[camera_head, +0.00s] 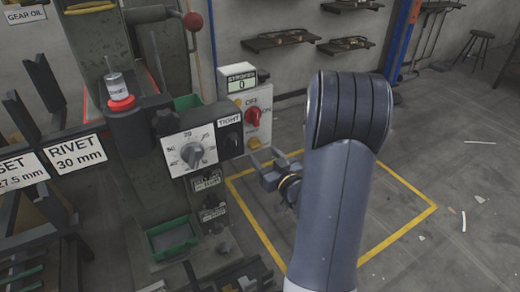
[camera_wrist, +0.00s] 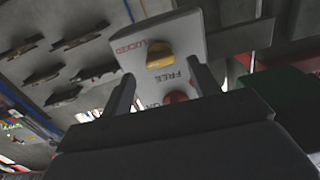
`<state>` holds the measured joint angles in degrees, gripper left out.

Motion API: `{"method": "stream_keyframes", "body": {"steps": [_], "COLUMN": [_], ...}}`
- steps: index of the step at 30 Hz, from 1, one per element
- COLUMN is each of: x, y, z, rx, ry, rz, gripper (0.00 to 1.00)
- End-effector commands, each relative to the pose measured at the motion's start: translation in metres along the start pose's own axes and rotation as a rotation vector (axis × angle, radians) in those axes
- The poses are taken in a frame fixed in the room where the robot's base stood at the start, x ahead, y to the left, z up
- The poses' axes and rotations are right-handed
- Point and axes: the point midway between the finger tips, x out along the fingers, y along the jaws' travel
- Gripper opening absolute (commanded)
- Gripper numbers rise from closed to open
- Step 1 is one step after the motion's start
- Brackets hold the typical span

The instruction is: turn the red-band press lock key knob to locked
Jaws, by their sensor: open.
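The press (camera_head: 165,205) is a dark green machine with a red band (camera_head: 121,103) around a part near its top left. On its right side a pale panel carries a yellow lock key knob (camera_head: 254,143) below a red knob (camera_head: 253,116). In the wrist view the yellow knob (camera_wrist: 160,54) sits between the words LOCKED and FREE, with the red knob (camera_wrist: 177,97) nearer me. I cannot tell which word it points to. My gripper (camera_head: 268,160) is open and empty, just below and right of the yellow knob. In the wrist view its fingers (camera_wrist: 164,84) stand apart, framing the panel.
A dial box (camera_head: 190,150) and a counter (camera_head: 241,84) sit left of and above the panel. Small labelled switches (camera_head: 210,200) are below. A yellow floor outline (camera_head: 405,185) surrounds open floor at the right. Wall shelves (camera_head: 280,40) hang behind.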

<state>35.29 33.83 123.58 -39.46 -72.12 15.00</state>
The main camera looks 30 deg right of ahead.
Motion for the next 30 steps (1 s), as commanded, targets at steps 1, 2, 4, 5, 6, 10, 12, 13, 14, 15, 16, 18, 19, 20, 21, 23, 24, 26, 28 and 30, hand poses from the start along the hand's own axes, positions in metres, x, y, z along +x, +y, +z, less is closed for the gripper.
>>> {"method": "stream_keyframes", "body": {"steps": [1,2,4,5,6,10,12,13,14,15,16,18,19,20,21,23,24,26,28,30], "x": [-0.013,-0.019,-0.032,-0.037,-0.044,-0.058,-0.062,-0.064,-0.065,-0.066,-0.067,-0.067,-0.067,-0.067,-0.067,-0.067,-0.067,-0.066,-0.063,-0.058], "y": [0.001,0.001,0.001,0.001,0.001,0.001,0.0,0.0,0.0,0.0,0.0,0.0,-0.001,-0.001,-0.001,-0.001,-0.001,0.0,0.0,-0.001], "z": [-0.002,-0.002,-0.001,-0.002,-0.002,-0.001,-0.001,-0.001,-0.001,0.0,0.0,0.0,0.0,0.0,0.0,0.0,0.0,0.0,0.0,0.0], "rx": [0.003,0.003,0.002,0.002,0.003,0.001,0.0,0.0,0.0,0.001,0.001,0.001,0.001,0.001,0.001,0.001,0.0,0.0,-0.001,-0.002], "ry": [-0.002,-0.001,-0.001,-0.001,-0.001,-0.001,0.001,0.001,0.001,0.001,0.001,0.001,0.001,0.001,0.001,0.001,0.001,0.001,0.002,0.002], "rz": [0.006,0.005,0.005,0.005,0.005,0.003,0.001,0.001,0.001,0.001,0.0,-0.001,-0.001,-0.001,-0.001,-0.001,-0.001,-0.001,-0.002,-0.004], "gripper": [0.58,0.58,0.58,0.58,0.58,0.58,0.58,0.58,0.58,0.58,0.58,0.58,0.58,0.58,0.58,0.58,0.58,0.58,0.58,0.58]}}
